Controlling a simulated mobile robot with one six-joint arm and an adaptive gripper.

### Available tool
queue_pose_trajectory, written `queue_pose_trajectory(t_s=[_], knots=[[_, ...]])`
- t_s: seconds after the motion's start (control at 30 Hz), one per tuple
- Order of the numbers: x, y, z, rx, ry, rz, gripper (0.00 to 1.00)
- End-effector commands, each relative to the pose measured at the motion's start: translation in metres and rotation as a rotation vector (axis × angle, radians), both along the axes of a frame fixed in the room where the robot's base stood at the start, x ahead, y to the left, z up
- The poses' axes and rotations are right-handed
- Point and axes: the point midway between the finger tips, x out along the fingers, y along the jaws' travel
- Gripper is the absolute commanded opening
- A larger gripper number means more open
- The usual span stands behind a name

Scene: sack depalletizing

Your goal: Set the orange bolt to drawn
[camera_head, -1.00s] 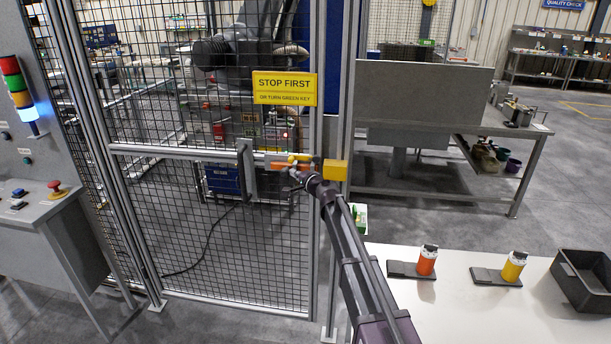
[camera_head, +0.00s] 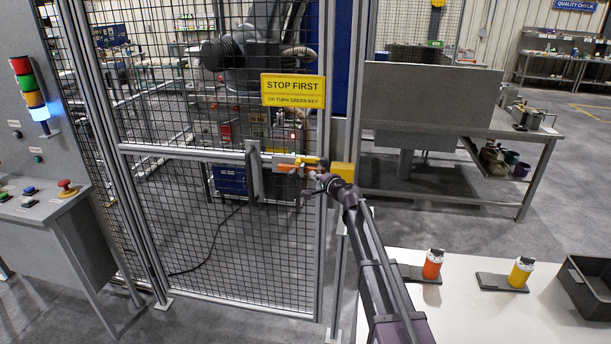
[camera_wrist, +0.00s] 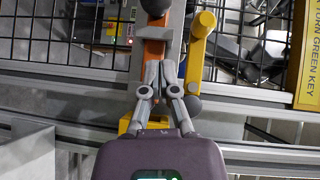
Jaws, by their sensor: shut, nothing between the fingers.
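The orange bolt (camera_head: 287,168) lies level across the latch on the mesh gate, at the gate's right edge. In the wrist view the orange bolt (camera_wrist: 154,48) runs up the picture through a grey bracket, with a dark round knob (camera_wrist: 155,5) at its far end. My gripper (camera_head: 323,179) is at the latch, by the bolt's right end. In the wrist view my gripper's fingers (camera_wrist: 160,68) are closed together over the near part of the bolt and hide it. They hold nothing, and I cannot tell if they touch it.
A yellow handle (camera_wrist: 200,45) with a dark ball end runs beside the bolt. A yellow block (camera_head: 342,172) sits on the post behind my gripper. A yellow sign (camera_head: 293,90) hangs above. A white table (camera_head: 460,315) with two padlock-like items stands at right.

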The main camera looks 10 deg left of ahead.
Motion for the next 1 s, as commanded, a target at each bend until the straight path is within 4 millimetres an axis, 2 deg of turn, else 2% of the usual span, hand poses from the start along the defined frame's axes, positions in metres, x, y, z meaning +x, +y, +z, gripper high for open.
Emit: queue_pose_trajectory(t_s=[0.03,0.1,0.4,0.63,1.0], knots=[[-0.012,-0.008,0.002,0.001,0.001,-0.001,0.0],[-0.021,-0.016,0.003,0.001,0.0,-0.002,0.0],[-0.054,-0.047,0.008,0.0,0.0,-0.002,0.0],[-0.065,-0.058,0.01,0.0,0.0,-0.001,0.0],[-0.066,-0.059,0.01,0.0,0.0,0.0,0.0]])
